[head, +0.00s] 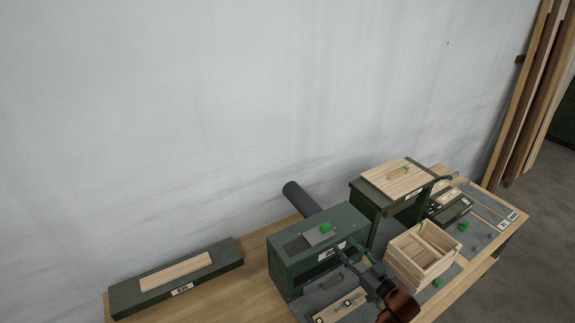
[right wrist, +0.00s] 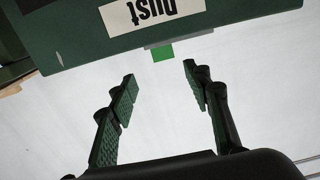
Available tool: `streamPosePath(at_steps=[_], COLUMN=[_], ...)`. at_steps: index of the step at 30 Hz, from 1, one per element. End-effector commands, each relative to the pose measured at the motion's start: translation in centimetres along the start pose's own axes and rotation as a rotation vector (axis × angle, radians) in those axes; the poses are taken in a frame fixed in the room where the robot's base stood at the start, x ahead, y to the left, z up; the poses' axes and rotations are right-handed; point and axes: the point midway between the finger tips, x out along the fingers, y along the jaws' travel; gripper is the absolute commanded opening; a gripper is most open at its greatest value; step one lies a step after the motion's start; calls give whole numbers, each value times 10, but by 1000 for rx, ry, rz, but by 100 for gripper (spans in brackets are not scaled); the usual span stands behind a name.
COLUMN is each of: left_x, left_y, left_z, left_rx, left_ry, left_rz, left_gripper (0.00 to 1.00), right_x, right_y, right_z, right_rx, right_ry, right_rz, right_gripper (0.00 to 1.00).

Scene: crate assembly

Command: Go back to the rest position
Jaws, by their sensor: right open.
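My right gripper (head: 358,272) is in front of the green press-like box (head: 290,262), low in the head view. In the right wrist view its two fingers (right wrist: 160,88) are apart, with nothing between them. A green box edge with an upside-down label (right wrist: 152,12) and a small green block (right wrist: 162,53) lie ahead of the fingertips. My left gripper is not in the head view. An open wooden crate (head: 398,270) with inner dividers stands to the right of my right gripper.
A wooden panel (head: 385,178) lies on a dark green stand behind the crate. A dark tray (head: 125,299) with a wooden board (head: 176,271) sits at the left. A small board (head: 338,306) lies below the green box. Bare worktop (head: 258,272) shows between tray and box.

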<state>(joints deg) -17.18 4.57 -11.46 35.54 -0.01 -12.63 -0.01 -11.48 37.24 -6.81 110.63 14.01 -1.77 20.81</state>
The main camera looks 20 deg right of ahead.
Motion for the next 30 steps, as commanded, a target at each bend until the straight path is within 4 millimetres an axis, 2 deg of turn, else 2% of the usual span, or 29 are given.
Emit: streamPosePath(at_steps=[4,8,12,15,18,24,30], left_x=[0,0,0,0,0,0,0], left_y=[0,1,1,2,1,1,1], left_z=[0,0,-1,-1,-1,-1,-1], left_rx=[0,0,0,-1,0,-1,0], left_ry=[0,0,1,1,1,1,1], left_rz=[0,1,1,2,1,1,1], left_gripper=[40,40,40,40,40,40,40], right_x=[-3,-21,-65,-108,-149,-211,-261], right_y=[-4,-19,-42,-59,-72,-92,-109], right_z=[10,47,104,137,159,179,186], right_rx=[3,5,3,3,7,23,47], right_ry=[-32,-166,-410,-592,-748,-956,-1109], right_rz=[12,60,133,178,208,237,251], right_gripper=[45,45,45,45,45,45,45])
